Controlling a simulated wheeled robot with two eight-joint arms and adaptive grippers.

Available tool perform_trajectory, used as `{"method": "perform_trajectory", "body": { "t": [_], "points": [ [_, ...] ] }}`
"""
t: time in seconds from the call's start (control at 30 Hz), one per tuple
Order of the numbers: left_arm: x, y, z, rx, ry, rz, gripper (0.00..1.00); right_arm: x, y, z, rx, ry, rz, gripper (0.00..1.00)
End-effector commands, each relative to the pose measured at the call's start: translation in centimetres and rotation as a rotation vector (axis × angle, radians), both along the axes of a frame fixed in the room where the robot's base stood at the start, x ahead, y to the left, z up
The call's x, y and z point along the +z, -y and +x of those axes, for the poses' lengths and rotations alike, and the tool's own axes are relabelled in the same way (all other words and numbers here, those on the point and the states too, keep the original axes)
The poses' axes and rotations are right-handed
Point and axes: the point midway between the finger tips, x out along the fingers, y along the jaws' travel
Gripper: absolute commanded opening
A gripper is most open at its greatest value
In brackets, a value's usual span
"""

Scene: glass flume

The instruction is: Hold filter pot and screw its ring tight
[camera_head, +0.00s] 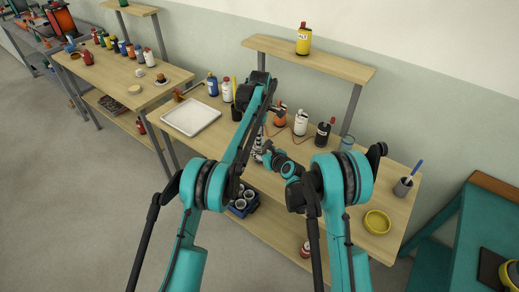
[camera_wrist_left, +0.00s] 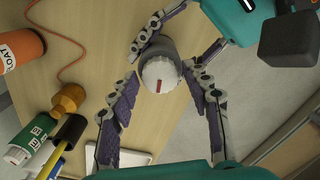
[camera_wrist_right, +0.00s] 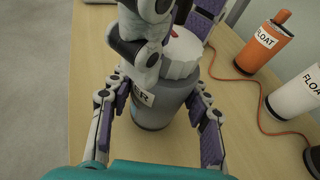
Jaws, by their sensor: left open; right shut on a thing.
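The filter pot is a grey pot (camera_wrist_right: 155,108) with a partly hidden label ending in "ER". Its white ribbed ring (camera_wrist_left: 160,72) bears a red mark and sits on top of the pot. My right gripper (camera_wrist_right: 157,92) is shut on the pot's body, one finger on each side. My left gripper (camera_wrist_left: 161,78) is open above the ring, its fingers on either side and apart from it. In the right wrist view a left finger covers part of the ring. In the head view the pot is mostly hidden by my arms.
Float bottles (camera_wrist_right: 262,45) with an orange cable stand near the pot. A white tray (camera_head: 190,116) lies left on the bench. A yellow bowl (camera_head: 377,222) and a grey cup (camera_head: 403,187) stand at the right end. A blue crate (camera_head: 243,208) is on the lower shelf.

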Motion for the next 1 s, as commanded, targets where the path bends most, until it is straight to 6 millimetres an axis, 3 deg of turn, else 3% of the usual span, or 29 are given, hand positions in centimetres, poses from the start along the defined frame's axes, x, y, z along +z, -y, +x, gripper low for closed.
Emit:
{"method": "perform_trajectory", "body": {
  "t": [0.23,0.27,0.37,0.57,0.67,1.0],
  "points": [
    [0.00,0.00,0.01,0.000,0.000,0.000,0.48,-0.04,0.00,-0.01,0.000,0.000,-0.001,0.15],
    [0.01,0.00,0.01,0.000,0.000,0.000,0.46,-0.04,0.00,-0.01,0.000,0.000,-0.001,0.15],
    [0.01,0.00,0.01,0.000,0.000,0.000,0.19,-0.04,0.00,-0.01,0.000,-0.001,0.000,0.15],
    [0.01,0.00,0.01,-0.008,0.000,0.000,0.19,-0.03,0.01,-0.01,0.000,-0.001,0.000,0.15],
    [0.01,0.00,0.01,-0.091,0.000,0.000,0.18,-0.03,0.01,-0.01,0.000,-0.001,0.000,0.15],
    [0.01,0.00,0.03,-0.660,0.000,0.000,0.18,-0.03,0.00,-0.01,0.000,-0.001,0.000,0.15]
  ]
}}
